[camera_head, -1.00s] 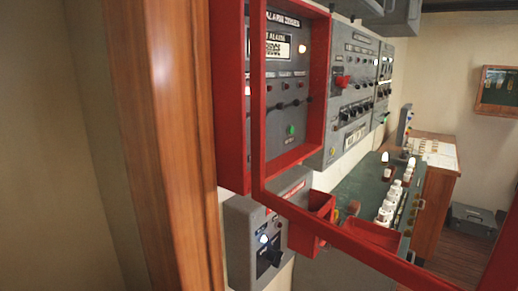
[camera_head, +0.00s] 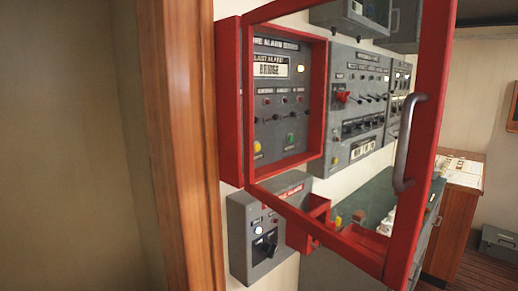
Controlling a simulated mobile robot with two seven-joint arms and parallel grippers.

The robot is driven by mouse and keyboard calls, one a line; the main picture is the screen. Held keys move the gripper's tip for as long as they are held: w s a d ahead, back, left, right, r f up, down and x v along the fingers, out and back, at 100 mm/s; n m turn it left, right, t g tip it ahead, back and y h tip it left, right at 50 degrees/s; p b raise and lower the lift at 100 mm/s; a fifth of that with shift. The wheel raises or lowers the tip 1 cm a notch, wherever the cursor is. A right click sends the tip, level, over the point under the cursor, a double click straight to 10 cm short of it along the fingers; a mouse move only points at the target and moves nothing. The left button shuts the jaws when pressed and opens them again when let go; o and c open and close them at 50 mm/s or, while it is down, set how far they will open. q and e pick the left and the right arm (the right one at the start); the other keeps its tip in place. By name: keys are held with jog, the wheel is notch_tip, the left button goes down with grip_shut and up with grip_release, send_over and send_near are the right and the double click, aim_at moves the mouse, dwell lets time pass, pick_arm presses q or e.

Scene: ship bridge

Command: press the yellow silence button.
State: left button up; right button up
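A yellow button (camera_head: 257,147) sits at the lower left of the grey alarm panel (camera_head: 268,110) inside a red wall box (camera_head: 230,100). A green button (camera_head: 290,138) is to its right. The red door frame (camera_head: 425,90) of the box stands swung out towards me, with a grey handle (camera_head: 408,140) on its right post. I see the panel through this frame; whether it has a clear pane I cannot tell. Neither of my grippers is in view.
A wooden post (camera_head: 185,140) stands close on the left. A small grey box with a black knob (camera_head: 265,245) hangs below the alarm box. Another grey panel (camera_head: 358,105) and a green console (camera_head: 350,195) are to the right, behind the door frame.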

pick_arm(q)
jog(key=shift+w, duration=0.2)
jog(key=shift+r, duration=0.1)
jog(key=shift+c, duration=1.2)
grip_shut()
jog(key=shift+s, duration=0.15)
